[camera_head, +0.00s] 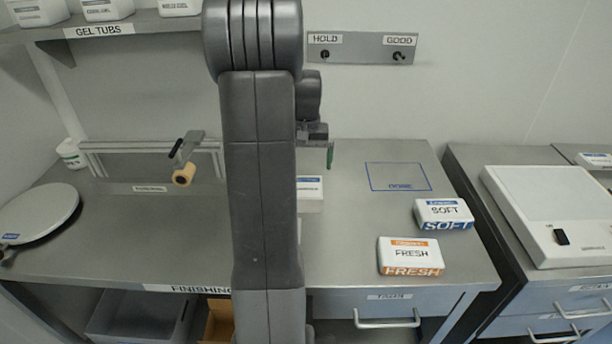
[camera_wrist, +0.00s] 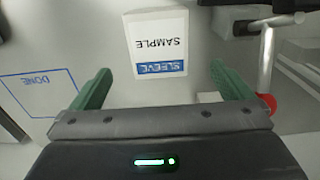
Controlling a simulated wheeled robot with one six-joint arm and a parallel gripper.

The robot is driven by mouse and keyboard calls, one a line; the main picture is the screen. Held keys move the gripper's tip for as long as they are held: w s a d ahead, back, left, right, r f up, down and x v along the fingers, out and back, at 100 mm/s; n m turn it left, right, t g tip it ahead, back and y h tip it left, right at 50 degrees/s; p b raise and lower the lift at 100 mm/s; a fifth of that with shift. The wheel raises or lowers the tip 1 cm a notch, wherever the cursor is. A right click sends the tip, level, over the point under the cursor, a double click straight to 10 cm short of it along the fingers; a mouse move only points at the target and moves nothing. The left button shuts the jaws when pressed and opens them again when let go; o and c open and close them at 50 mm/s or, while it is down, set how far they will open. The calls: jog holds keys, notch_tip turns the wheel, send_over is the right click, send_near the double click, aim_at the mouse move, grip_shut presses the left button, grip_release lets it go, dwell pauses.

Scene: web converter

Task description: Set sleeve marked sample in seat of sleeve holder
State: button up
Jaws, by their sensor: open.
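The sleeve marked SAMPLE (camera_wrist: 157,42) is a white block with a blue SLEEVE band. In the wrist view it lies ahead of my gripper (camera_wrist: 163,88), its print upside down. My gripper is open, its green fingers wide apart with nothing between them. In the head view my gripper (camera_head: 325,155) is mostly hidden behind my arm, one green finger showing. A white, blue-labelled block (camera_head: 309,192) sits below it on the bench, partly hidden by my arm; it appears to be the same sleeve. I cannot clearly identify the sleeve holder.
SOFT (camera_head: 444,213) and FRESH (camera_head: 410,254) packs lie on the right of the bench (camera_head: 340,235). The blue-outlined DONE area (camera_head: 398,176) is empty. A metal bracket with a tan roller (camera_head: 184,174) stands left of my arm. A HOLD/GOOD hook rail (camera_head: 362,48) is on the wall.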

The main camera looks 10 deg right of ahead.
notch_tip(320, 180, up, 6)
jog(key=b, duration=0.3)
send_over(307, 187)
jog(key=f, duration=0.8)
jog(key=shift+w+a+p, duration=0.2)
jog(key=shift+p, duration=0.15)
jog(key=shift+s+d+f+p, duration=0.1)
jog(key=shift+f+p, duration=0.2)
jog(key=shift+f, duration=1.05)
jog(key=shift+s+d+f+p, duration=0.1)
jog(key=shift+f+p, duration=0.15)
jog(key=shift+f, duration=1.1)
jog(key=c, duration=1)
jog(key=shift+o, duration=0.2)
